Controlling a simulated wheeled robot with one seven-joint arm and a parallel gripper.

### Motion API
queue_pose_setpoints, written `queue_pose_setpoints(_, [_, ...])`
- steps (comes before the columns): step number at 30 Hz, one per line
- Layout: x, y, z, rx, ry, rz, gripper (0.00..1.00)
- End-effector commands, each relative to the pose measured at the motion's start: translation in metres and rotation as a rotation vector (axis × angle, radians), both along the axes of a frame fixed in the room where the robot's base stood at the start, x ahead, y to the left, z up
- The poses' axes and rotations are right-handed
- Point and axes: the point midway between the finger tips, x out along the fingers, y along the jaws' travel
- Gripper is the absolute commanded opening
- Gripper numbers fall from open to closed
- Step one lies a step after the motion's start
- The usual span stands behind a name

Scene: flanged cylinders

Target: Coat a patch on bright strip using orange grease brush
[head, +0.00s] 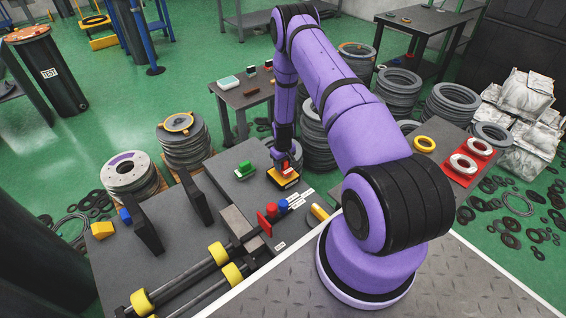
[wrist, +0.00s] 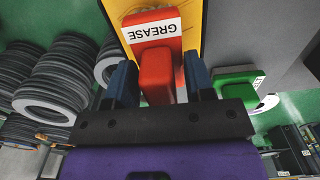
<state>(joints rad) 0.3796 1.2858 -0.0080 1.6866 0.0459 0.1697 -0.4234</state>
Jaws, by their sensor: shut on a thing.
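The orange-red grease brush (wrist: 157,70) with a white label reading GREASE is between the blue fingers of my gripper (wrist: 158,82) in the wrist view. My gripper is shut on its handle. In the head view my gripper (head: 286,163) is at the far part of the dark bench, over a yellow holder (head: 283,180). The yellow holder (wrist: 188,14) also shows behind the brush in the wrist view. I cannot tell whether the brush still touches it. The brush's bristles are hidden. I cannot clearly pick out the bright strip.
A green brush (head: 244,170) lies left of the holder. Red and blue capped items (head: 277,207) and small labels are nearer. Black upright plates (head: 146,229), a grey block (head: 239,223) and rods with yellow collars (head: 219,253) fill the bench's left and front.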

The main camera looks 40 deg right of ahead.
Motion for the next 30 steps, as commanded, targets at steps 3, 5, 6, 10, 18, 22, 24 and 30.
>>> queue_pose_setpoints(3, [0.0002,-0.0001,0.0003,0.000,0.000,0.000,0.30])
queue_pose_setpoints(5, [0.0002,-0.0001,0.0003,0.000,-0.001,0.000,0.30])
queue_pose_setpoints(6, [0.0002,-0.0001,0.0003,0.000,0.000,0.000,0.30])
queue_pose_setpoints(10, [0.0003,-0.0001,0.0004,0.000,-0.001,0.000,0.30])
queue_pose_setpoints(18, [0.0002,-0.0001,-0.0007,0.000,0.000,0.000,0.30])
queue_pose_setpoints(22, [0.0003,-0.0001,-0.0020,0.000,-0.001,0.000,0.30])
queue_pose_setpoints(24, [0.0003,-0.0002,-0.0027,0.000,-0.001,0.000,0.30])
queue_pose_setpoints(30, [0.0005,-0.0002,-0.0046,0.000,-0.001,0.000,0.30])
